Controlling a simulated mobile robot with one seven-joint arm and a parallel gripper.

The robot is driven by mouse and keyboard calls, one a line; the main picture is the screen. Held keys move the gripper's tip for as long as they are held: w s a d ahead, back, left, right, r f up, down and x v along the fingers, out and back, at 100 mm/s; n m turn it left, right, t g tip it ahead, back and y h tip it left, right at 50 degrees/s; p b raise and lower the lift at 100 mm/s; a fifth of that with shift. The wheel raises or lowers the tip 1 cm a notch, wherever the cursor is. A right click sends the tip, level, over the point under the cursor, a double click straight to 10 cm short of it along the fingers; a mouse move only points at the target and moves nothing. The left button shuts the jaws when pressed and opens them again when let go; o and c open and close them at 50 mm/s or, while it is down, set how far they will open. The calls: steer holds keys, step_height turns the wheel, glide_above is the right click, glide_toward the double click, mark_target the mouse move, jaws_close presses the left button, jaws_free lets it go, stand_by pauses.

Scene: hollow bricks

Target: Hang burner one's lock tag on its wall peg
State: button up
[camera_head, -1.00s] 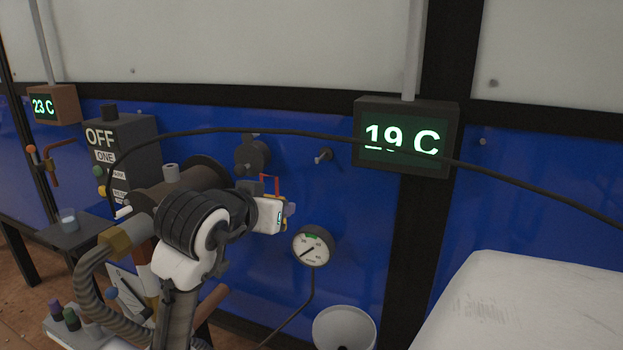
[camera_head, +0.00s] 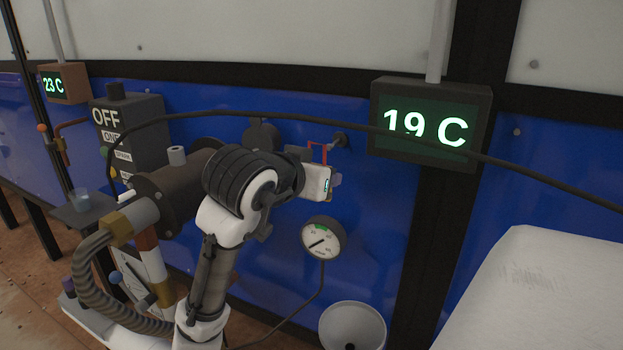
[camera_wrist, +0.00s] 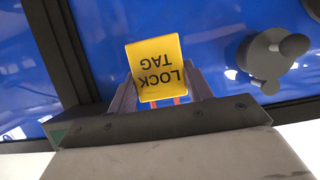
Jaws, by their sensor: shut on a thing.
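The lock tag (camera_wrist: 156,66) is a yellow plate with black lettering, upside down in the wrist view. My gripper (camera_wrist: 160,92) is shut on it, with a finger on each side. Red parts of the tag show just below the plate there. In the head view, a red loop (camera_head: 317,143) stands up above my gripper (camera_head: 322,182), and most of the yellow plate is hidden. The wall peg (camera_head: 341,140) sticks out of the blue wall just right of the loop. I cannot tell whether they touch. The peg is not clear in the wrist view.
A black cable (camera_head: 235,113) arcs across the head view close above the loop. The 19 C display (camera_head: 430,123) is right of the peg. A round gauge (camera_head: 323,238) sits below my gripper. A dark disc with a knob (camera_head: 262,136) is left of the loop.

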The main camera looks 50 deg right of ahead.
mark_target(338, 167)
steer(key=shift+w+d+f+b, duration=0.15)
steer(key=shift+w+d, duration=0.15)
steer(key=shift+d, duration=0.7)
steer(key=shift+w+d+f+b, duration=0.1)
steer(key=shift+w+d, duration=0.2)
steer(key=shift+d, duration=0.7)
steer(key=shift+w+d+f+b, duration=0.15)
steer(key=shift+w+d, duration=0.15)
steer(key=shift+d, duration=0.7)
steer(key=shift+w+d+f, duration=0.15)
steer(key=shift+d+f, duration=0.25)
steer(key=shift+d, duration=0.2)
steer(key=o, duration=1.1)
steer(key=shift+c, duration=0.2)
steer(key=b+v, duration=0.2)
steer(key=v, duration=1.1)
steer(key=shift+a, duration=0.4)
steer(key=shift+r, duration=0.15)
